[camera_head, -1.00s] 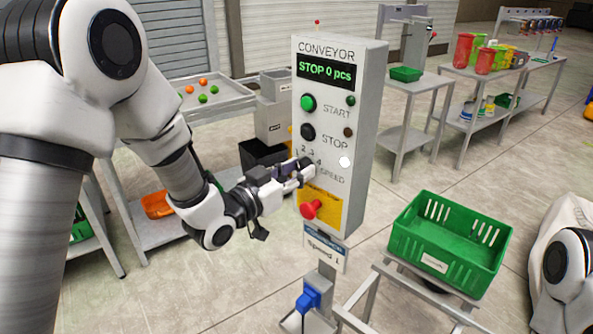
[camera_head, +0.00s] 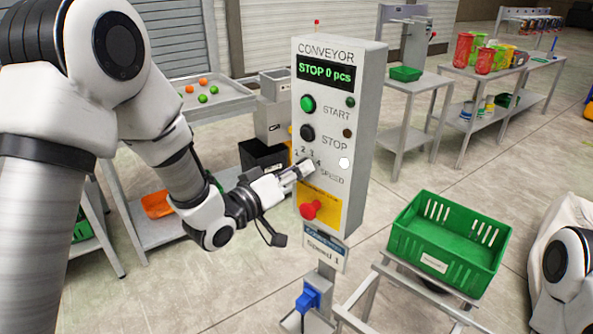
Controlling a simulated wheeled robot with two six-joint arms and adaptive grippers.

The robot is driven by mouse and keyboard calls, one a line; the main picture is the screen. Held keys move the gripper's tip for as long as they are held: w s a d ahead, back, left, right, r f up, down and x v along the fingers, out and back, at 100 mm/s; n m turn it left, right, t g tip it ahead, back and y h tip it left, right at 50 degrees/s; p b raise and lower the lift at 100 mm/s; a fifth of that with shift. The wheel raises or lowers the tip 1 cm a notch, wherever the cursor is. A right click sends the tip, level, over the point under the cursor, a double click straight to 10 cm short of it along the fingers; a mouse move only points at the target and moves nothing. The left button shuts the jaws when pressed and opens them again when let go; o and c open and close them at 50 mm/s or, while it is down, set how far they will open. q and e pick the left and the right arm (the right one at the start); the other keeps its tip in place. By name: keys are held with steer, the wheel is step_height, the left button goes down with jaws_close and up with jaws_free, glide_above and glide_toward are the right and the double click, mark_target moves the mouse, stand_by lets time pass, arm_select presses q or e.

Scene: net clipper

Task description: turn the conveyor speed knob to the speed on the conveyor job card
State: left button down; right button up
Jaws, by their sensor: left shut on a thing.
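The grey conveyor panel (camera_head: 357,130) stands upright in the middle, its display reading "STOP 0 pcs". The speed dial, with the numbers 1 to 4 (camera_head: 310,153) around its upper side, is below the STOP button. My left gripper (camera_head: 304,169) is at the dial and shut on the speed knob, which its fingers hide. Which number the knob points to cannot be seen. The job card (camera_head: 324,253) hangs below the panel and reads "Speed 1". My right gripper is out of view; only part of my right arm shows at the lower right.
The green START button (camera_head: 308,104) and dark STOP button (camera_head: 307,132) are above the dial. A red emergency button (camera_head: 309,210) on a yellow plate is just below my left gripper. A green crate (camera_head: 450,240) stands at the right.

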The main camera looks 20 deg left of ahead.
arm_select(q)
steer(key=shift+r+n, duration=0.1)
steer(key=shift+n, duration=0.3)
steer(key=c, duration=0.8)
jaws_free()
steer(key=shift+a, duration=0.1)
steer(key=v, duration=0.7)
steer(key=shift+s+a, duration=0.1)
steer(key=shift+s, duration=0.05)
